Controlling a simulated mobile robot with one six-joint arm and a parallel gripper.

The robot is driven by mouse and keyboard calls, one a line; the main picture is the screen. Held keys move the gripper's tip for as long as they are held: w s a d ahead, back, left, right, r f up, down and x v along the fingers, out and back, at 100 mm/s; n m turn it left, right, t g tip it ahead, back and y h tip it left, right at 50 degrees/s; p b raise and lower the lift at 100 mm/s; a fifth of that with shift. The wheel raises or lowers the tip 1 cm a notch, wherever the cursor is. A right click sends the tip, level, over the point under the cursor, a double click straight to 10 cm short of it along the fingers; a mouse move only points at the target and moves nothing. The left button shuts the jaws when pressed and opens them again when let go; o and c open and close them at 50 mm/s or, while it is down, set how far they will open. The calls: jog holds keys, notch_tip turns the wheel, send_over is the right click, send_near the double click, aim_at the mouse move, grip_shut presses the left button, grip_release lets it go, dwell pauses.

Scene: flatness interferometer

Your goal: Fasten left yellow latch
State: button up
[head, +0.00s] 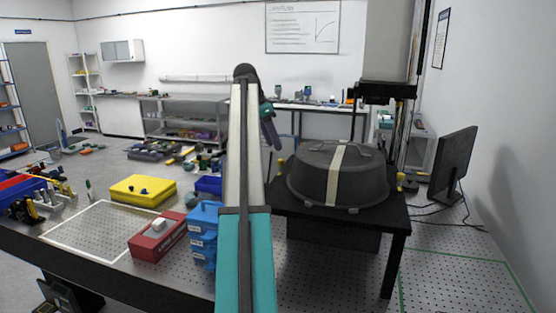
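A dark grey domed cover (315,178) with a cream stripe sits on a black table. The left yellow latch (280,168) shows at the cover's left edge, upright and small. A second yellow latch (400,181) stands at its right edge. I cannot tell whether either latch is fastened. My arm rises through the middle of the view and bends down beyond its elbow. The far end of the arm shows a little above and left of the left latch, apparently apart from it. My gripper's fingers cannot be made out.
A black table (345,220) carries the cover, with a dark column behind it and a monitor (453,165) to the right. Blue boxes (204,235), a red box (158,236) and a yellow case (143,190) crowd the perforated bench left of my arm.

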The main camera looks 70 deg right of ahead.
aim_at(281, 160)
jog(key=shift+p+x, duration=1.05)
jog(key=shift+x, duration=2.55)
